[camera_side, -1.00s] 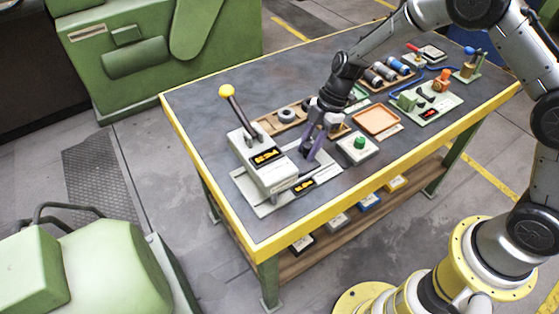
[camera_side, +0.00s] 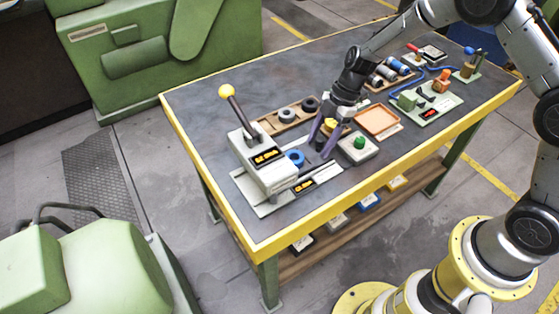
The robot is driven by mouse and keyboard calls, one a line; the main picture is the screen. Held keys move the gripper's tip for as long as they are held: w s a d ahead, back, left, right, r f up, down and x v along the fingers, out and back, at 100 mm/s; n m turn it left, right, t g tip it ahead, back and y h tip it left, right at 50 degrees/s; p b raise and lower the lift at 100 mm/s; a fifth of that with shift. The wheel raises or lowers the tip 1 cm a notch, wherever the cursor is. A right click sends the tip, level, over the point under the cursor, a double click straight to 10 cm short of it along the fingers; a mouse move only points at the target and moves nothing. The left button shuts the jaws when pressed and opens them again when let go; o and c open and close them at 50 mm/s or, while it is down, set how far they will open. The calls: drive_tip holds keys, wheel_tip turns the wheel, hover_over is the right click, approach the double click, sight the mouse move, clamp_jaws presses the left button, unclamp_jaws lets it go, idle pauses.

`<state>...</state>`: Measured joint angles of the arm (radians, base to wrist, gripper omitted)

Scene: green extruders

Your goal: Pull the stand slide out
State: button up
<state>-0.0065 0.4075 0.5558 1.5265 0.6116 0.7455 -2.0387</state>
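The stand (camera_side: 262,165) is a pale grey press-like device at the table's front left. My gripper (camera_side: 322,147) points down over the right end of the base, apart from the stand's body. Its purple-grey fingers straddle a small dark upright part (camera_side: 320,143). I cannot tell whether they grip it. The slide's outline is partly hidden by the fingers.
A white box with a green button (camera_side: 359,143) stands close right of my gripper. A wooden tray with dark rings (camera_side: 287,116) lies behind the stand. An orange tray (camera_side: 377,121) is further right. The table's left back area is clear.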

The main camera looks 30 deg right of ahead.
idle(0.5)
drive_tip(key=shift+r, duration=4.2)
drive_tip(key=shift+r, duration=0.3)
drive_tip(key=s+d+r+m+t+h, duration=0.1)
drive_tip(key=s+r+t, duration=0.1)
drive_tip(key=s+r, duration=0.5)
drive_tip(key=s+d+r+m+t, duration=0.1)
drive_tip(key=s+d+r+t, duration=0.15)
drive_tip(key=r, duration=0.85)
drive_tip(key=s+d+f+m+h, duration=0.1)
drive_tip(key=s+d+m, duration=0.1)
drive_tip(key=s+m, duration=0.6)
drive_tip(key=s+d+f+m+t+h, duration=0.1)
drive_tip(key=s+d+f+m+h, duration=0.1)
drive_tip(key=s+m, duration=0.6)
drive_tip(key=shift+s+d+f+h, duration=0.25)
drive_tip(key=shift+s+d, duration=0.45)
drive_tip(key=shift+s, duration=0.4)
